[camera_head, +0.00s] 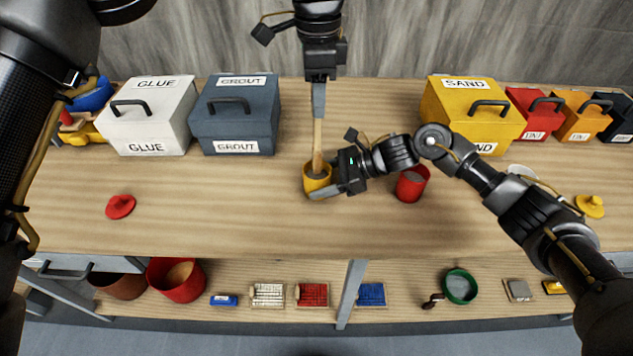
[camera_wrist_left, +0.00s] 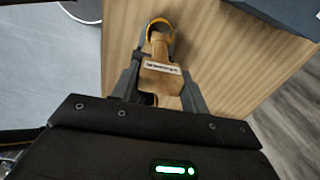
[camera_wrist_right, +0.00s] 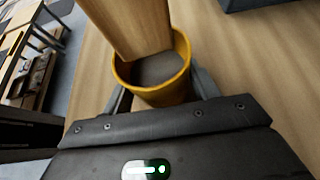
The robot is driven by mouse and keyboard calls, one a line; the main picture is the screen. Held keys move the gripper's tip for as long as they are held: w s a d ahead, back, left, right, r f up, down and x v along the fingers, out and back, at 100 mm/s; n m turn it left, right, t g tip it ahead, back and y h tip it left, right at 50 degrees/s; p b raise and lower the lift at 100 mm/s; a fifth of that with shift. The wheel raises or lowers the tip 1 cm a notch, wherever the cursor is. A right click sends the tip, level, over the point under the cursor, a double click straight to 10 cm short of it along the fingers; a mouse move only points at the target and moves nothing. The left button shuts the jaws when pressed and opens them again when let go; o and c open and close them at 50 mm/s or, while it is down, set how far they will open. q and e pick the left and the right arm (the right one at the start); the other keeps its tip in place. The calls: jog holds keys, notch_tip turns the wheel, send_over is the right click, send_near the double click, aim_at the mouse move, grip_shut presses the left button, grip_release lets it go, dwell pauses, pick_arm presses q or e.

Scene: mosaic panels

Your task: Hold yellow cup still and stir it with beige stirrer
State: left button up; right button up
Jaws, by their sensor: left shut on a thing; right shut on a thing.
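The yellow cup (camera_head: 316,184) stands upright near the middle of the workbench, with grey material inside. My right gripper (camera_head: 335,187) is shut on the cup from its right side; the cup also shows between the fingers in the right wrist view (camera_wrist_right: 160,97). The beige stirrer (camera_head: 318,140) hangs nearly upright with its lower end in the cup's mouth. My left gripper (camera_head: 318,98) is shut on the stirrer's upper part, above the cup. The stirrer also shows in the left wrist view (camera_wrist_left: 161,78) and the right wrist view (camera_wrist_right: 130,25). Its tip's depth is unclear.
A red cup (camera_head: 411,184) stands just right of my right gripper, under its arm. White glue (camera_head: 150,117), grey grout (camera_head: 234,115) and yellow sand (camera_head: 472,112) boxes line the back. A red lid (camera_head: 120,206) lies left. The bench front is mostly clear.

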pick_arm(q)
jog(key=shift+r, duration=1.9)
pick_arm(e)
jog(key=o, duration=0.8)
jog(key=shift+o, duration=0.2)
jog(key=v, duration=1.2)
